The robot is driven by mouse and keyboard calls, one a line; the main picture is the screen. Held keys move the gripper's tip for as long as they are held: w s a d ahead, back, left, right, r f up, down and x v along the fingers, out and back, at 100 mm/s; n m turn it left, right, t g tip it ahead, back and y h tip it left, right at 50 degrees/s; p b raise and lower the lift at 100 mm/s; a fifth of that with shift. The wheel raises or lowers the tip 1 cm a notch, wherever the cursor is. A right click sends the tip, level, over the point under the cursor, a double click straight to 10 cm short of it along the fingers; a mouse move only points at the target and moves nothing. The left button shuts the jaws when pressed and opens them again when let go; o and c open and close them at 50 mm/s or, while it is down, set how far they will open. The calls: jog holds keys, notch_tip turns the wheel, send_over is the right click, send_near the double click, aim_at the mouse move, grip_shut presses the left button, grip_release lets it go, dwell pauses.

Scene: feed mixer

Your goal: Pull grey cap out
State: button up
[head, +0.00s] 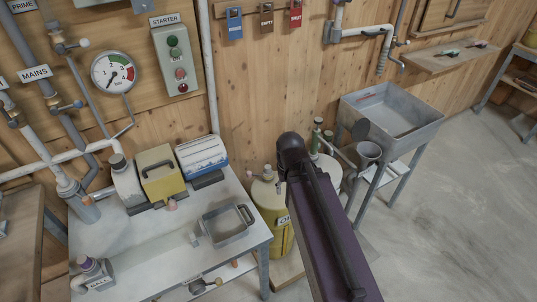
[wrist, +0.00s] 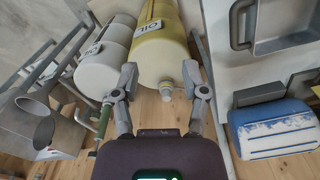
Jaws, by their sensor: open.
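The grey cap (wrist: 166,91) sits on the near end of the yellow oil drum (wrist: 160,45) in the wrist view. The drum also shows in the head view (head: 272,212), standing beside the table, with its pale cap (head: 268,173) on top. My gripper (wrist: 161,78) is open and empty, its two fingers spread to either side of the cap in the wrist view. I see a gap between each finger and the cap. I cannot tell whether the fingertips reach down to the cap's height. In the head view my arm hides the gripper.
A white drum (wrist: 105,55) stands close to the yellow one, with a green-necked item (wrist: 104,120) near my left finger. The white table (head: 150,240) holds a grey tray (head: 228,238) and several containers. A metal sink (head: 392,112) stands to the right. Open floor (head: 460,210) lies farther right.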

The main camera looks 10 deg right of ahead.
jog(key=o, duration=0.3)
jog(key=shift+o, duration=0.3)
jog(key=shift+w+f, duration=0.15)
jog(key=shift+w, duration=0.05)
jog(key=t+b, duration=0.4)
jog(key=b, duration=0.6)
send_near(268, 167)
notch_tip(268, 167, up, 2)
jog(key=s, duration=0.2)
jog(key=shift+w+r+t, duration=0.2)
jog(key=shift+w+t, duration=0.1)
jog(key=shift+w, duration=0.15)
jog(key=shift+f+b, duration=0.2)
jog(key=shift+b, duration=0.15)
jog(key=b+x, duration=1.2)
jog(key=x, duration=0.1)
jog(key=shift+f, duration=0.2)
